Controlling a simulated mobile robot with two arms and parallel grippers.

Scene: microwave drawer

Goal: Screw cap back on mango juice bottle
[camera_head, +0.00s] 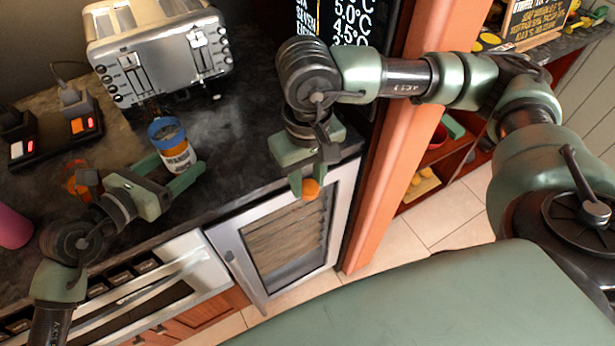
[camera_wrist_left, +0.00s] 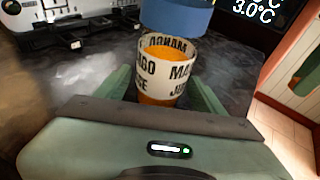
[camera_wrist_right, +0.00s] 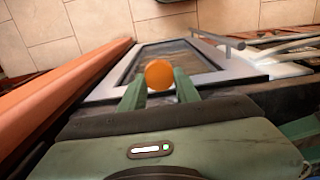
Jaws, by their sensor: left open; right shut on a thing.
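My left gripper (camera_head: 181,160) is open, one finger on each side of the bottle; contact cannot be told. My right gripper (camera_head: 311,183) is shut on a round orange cap (camera_head: 311,189), held out past the counter's front edge. The cap (camera_wrist_right: 159,75) also shows between the fingertips in the right wrist view.
A silver toaster (camera_head: 160,50) stands behind the bottle. A black device with lit switches (camera_head: 55,135) and a pink object (camera_head: 12,228) are at the left. An orange post (camera_head: 393,140) rises right of the counter. Counter between bottle and right gripper is clear.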

